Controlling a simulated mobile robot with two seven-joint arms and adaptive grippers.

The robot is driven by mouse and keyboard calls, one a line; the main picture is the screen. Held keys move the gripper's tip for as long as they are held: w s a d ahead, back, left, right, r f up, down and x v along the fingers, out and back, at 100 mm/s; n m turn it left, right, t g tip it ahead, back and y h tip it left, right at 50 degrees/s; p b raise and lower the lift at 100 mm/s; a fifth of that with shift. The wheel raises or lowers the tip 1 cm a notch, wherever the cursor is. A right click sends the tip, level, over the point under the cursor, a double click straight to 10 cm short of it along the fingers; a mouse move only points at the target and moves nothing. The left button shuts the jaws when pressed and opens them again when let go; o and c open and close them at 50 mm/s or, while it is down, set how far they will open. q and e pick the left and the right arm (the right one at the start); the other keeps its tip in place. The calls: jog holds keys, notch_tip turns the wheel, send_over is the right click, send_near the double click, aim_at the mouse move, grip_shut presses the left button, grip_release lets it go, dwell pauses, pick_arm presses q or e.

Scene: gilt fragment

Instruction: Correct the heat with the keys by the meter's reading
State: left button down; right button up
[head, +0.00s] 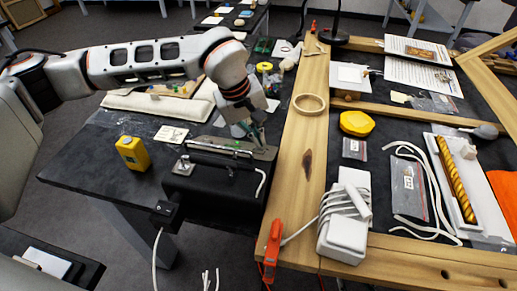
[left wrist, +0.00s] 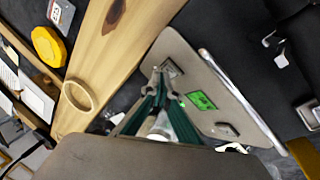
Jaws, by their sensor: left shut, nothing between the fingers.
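A black control box (head: 215,196) with a grey top panel stands on the dark table. In the left wrist view the grey panel (left wrist: 207,72) carries a small green lit meter (left wrist: 201,101), whose reading is too small to make out. A dark key (left wrist: 228,130) lies on one side of the meter and another key (left wrist: 173,68) on the other. My left gripper (head: 259,144) is shut and empty, pointing down at the panel's right end. In the left wrist view its fingertips (left wrist: 166,84) are close to the key there; I cannot tell whether they touch it. My right gripper is out of view.
A wooden frame (head: 298,170) lies right of the box, with a wooden ring (head: 310,103) and yellow lump (head: 357,123) nearby. A white device with coiled cord (head: 343,235) and an orange clamp (head: 271,250) are at its front. A yellow block (head: 132,153) stands left of the box.

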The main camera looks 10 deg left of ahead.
pick_arm(q)
jog(key=shift+s+f, duration=0.25)
jog(key=shift+f, duration=0.15)
dwell(0.6)
jog(key=shift+r, duration=0.1)
jog(key=shift+w+r, duration=0.5)
jog(key=shift+r, duration=0.15)
jog(key=shift+f, duration=0.1)
dwell(0.3)
jog(key=shift+s+f, duration=0.25)
jog(key=shift+f, duration=0.05)
